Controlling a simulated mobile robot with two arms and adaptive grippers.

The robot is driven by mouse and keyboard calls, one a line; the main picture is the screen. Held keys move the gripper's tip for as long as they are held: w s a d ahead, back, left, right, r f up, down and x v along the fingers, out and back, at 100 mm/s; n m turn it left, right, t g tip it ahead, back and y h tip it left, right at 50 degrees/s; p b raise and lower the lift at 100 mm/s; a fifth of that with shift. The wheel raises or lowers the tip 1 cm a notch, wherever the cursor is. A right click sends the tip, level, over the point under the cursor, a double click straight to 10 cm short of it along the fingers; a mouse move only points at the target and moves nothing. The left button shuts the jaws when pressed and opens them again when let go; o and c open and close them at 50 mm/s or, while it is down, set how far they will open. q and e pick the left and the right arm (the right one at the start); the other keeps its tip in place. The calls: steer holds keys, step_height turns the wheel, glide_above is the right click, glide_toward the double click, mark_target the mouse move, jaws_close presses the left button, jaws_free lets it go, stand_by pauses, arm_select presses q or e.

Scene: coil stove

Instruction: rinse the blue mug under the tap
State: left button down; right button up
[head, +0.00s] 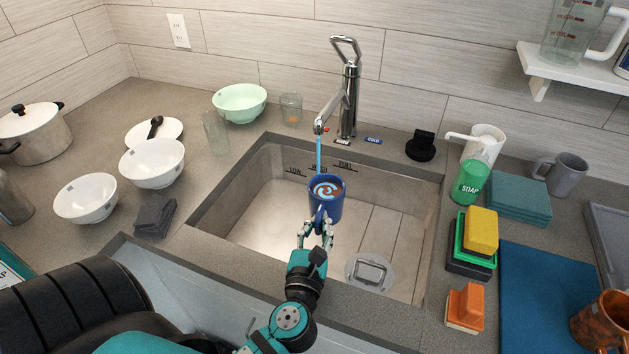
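The blue mug (328,204) is upright over the sink (258,225), with its handle toward me. My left gripper (317,226) is at the handle, with its fingers closed around it. The chrome tap (347,104) stands behind the sink, and a blue stream of water (318,153) runs from its spout into the mug's mouth. Inside the mug is a swirl of brown and light blue. My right gripper is not in view.
White bowls (86,199), a green bowl (240,103) and glasses stand left of the sink. A green soap bottle (470,182), sponges (481,231), a grey mug (565,174) and a blue mat (545,295) are on the right. The sink's drain (369,272) is uncovered by dishes.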

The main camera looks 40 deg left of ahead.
arm_select(q)
steer(key=s+d+r+p, duration=0.3)
steer(key=r, duration=0.1)
steer(key=shift+s+d, duration=0.25)
steer(key=shift+s, duration=0.1)
steer(key=shift+r, duration=0.1)
stand_by(0.7)
